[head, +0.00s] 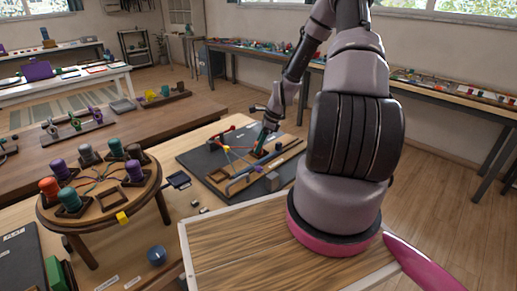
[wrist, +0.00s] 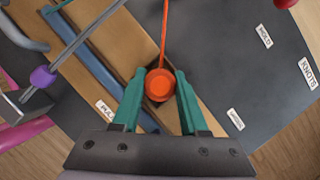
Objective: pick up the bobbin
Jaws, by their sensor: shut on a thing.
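An orange-red bobbin (wrist: 160,85) sits in a dark square slot of a wooden board (wrist: 118,38). A taut orange cord runs from it towards the top of the wrist view. My gripper (wrist: 160,76) is shut on the bobbin, with one green finger on each side. In the head view my gripper (head: 261,147) is low over the board on the dark mat (head: 196,157); the bobbin is too small there to tell clearly. The bobbin's lower part is hidden in the slot.
A grey rod with a purple piece (wrist: 42,77) and a blue bar (wrist: 100,58) lie beside the slot. A round wooden stand (head: 150,186) with several coloured bobbins is at the left. Labels (wrist: 235,119) lie on the mat.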

